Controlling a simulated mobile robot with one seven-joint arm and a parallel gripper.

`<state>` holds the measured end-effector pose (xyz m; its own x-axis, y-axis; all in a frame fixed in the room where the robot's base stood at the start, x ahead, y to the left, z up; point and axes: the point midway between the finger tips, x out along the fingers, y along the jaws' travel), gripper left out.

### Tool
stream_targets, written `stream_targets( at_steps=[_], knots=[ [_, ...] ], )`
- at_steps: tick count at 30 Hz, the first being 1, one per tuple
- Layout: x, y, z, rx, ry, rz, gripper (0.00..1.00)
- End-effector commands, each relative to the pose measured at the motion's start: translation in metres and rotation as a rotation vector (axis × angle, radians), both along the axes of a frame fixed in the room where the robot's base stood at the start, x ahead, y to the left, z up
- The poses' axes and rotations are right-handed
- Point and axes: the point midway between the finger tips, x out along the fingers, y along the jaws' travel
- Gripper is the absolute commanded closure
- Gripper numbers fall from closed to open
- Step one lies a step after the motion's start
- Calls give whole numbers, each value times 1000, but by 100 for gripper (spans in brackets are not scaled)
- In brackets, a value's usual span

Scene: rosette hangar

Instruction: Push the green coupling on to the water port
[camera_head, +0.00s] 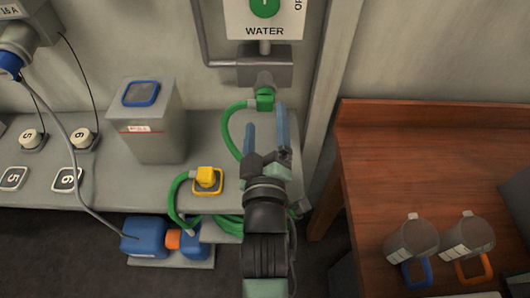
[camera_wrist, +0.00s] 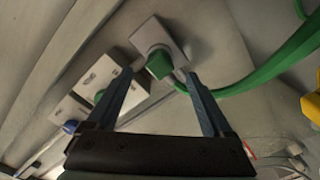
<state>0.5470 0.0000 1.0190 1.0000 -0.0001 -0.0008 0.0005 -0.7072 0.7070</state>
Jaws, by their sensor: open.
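The green coupling (camera_head: 265,101) is at the lower end of the grey water port (camera_head: 265,80), below the WATER sign (camera_head: 264,20). It touches the port, but I cannot tell whether it is fully seated. The green hose (camera_head: 226,128) curves down from it on the left. In the wrist view the coupling (camera_wrist: 160,65) sits against the grey port block (camera_wrist: 158,35), just past my fingertips. My gripper (camera_head: 266,118) is open, its two blue fingers apart and pointing at the port. In the wrist view my gripper (camera_wrist: 160,82) has nothing between its fingers.
A grey bin (camera_head: 152,130) and a yellow coupling (camera_head: 206,175) stand on the grey bench (camera_head: 120,188). A blue pump (camera_head: 145,238) is below it.

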Motion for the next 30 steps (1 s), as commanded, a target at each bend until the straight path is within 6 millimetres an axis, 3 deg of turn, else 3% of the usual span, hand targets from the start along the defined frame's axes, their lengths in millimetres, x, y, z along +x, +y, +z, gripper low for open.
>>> stream_targets(
  at_steps=[6, 12, 18, 30],
  knots=[
    [-42, 0, -2, -1, 1, 0, 15],
    [-67, 0, -1, 0, 1, 1, 15],
    [-77, 0, 0, 0, -1, 0, 15],
    [-78, 0, 1, 0, -1, 0, 15]
  ],
)
